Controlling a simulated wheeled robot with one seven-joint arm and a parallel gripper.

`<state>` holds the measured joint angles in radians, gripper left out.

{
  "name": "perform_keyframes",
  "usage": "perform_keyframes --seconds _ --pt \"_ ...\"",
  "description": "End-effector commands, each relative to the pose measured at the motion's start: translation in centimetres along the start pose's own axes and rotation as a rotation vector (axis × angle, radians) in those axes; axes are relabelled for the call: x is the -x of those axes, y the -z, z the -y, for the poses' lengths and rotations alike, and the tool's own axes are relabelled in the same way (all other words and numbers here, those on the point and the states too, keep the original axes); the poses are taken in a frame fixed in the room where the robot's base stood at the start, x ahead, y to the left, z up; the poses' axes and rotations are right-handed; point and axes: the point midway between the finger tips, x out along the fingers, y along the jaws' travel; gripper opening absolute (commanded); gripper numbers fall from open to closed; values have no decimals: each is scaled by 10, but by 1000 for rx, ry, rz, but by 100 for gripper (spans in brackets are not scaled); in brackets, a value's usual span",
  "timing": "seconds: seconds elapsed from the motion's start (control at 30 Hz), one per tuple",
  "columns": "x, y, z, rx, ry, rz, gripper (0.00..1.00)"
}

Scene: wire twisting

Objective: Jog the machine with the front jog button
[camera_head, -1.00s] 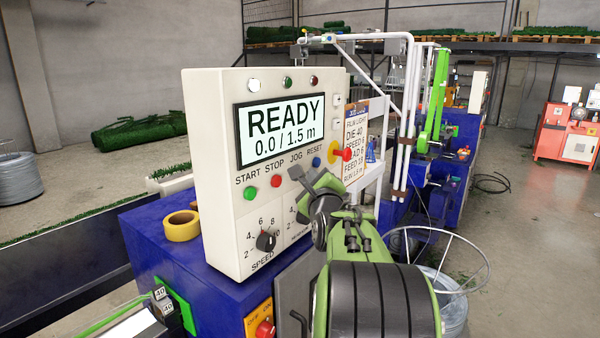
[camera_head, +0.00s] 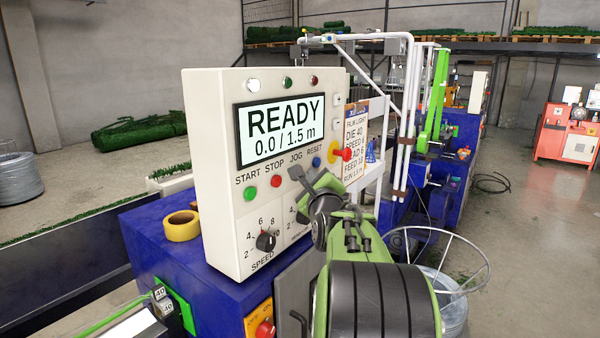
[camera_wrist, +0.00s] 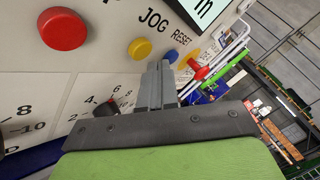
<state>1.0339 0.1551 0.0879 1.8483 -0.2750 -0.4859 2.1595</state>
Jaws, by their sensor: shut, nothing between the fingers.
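The white control panel (camera_head: 220,190) has a screen (camera_head: 283,130) reading "READY 0.0 / 1.5 m". The yellow jog button (camera_wrist: 140,48) shows in the wrist view under the label JOG. In the head view my gripper hides it. My gripper (camera_head: 296,173) is shut and empty, its fingers toward the button row. In the wrist view the closed fingertips (camera_wrist: 160,66) appear just right of and below the jog button, between it and the blue reset button (camera_wrist: 172,56). I cannot tell whether they touch the panel.
The green start button (camera_head: 250,194) and red stop button (camera_head: 276,181) are left of my gripper. The speed knob (camera_head: 266,241) is below. A red emergency knob on a yellow base (camera_head: 340,153) sticks out at the right. Yellow tape (camera_head: 181,226) lies on the blue cabinet.

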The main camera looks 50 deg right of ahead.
Motion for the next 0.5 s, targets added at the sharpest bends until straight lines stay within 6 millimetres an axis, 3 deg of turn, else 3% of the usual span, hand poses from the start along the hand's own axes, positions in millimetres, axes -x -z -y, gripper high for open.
perform_keyframes --seconds 0.5 --pt "-6 -4 -4 0 1 0 0"
